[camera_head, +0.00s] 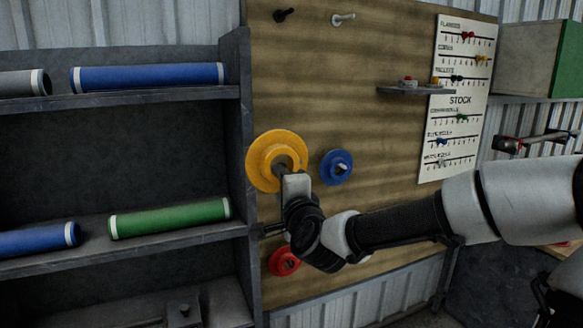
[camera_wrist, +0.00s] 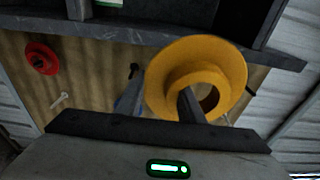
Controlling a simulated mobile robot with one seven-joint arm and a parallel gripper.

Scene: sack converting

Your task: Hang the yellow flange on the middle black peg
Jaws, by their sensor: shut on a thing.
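My gripper (camera_wrist: 155,100) is shut on the wall of the yellow flange (camera_head: 262,163), with one finger inside its hole and one outside. The flange also shows in the wrist view (camera_wrist: 190,55), held in front of the board. A bare black peg (camera_wrist: 133,70) stands between the red flange and the yellow one in the wrist view and looks like the middle black peg. The yellow flange is beside it there, not around it. In the head view the flange and gripper seem to hide that peg.
A blue flange (camera_head: 330,168) hangs right of the yellow one. A red flange (camera_head: 279,263) hangs lower. A black peg (camera_head: 283,15) and a white peg (camera_head: 343,19) are bare at the top. The shelf (camera_head: 240,130) stands close left; a small ledge (camera_head: 400,90) juts out right.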

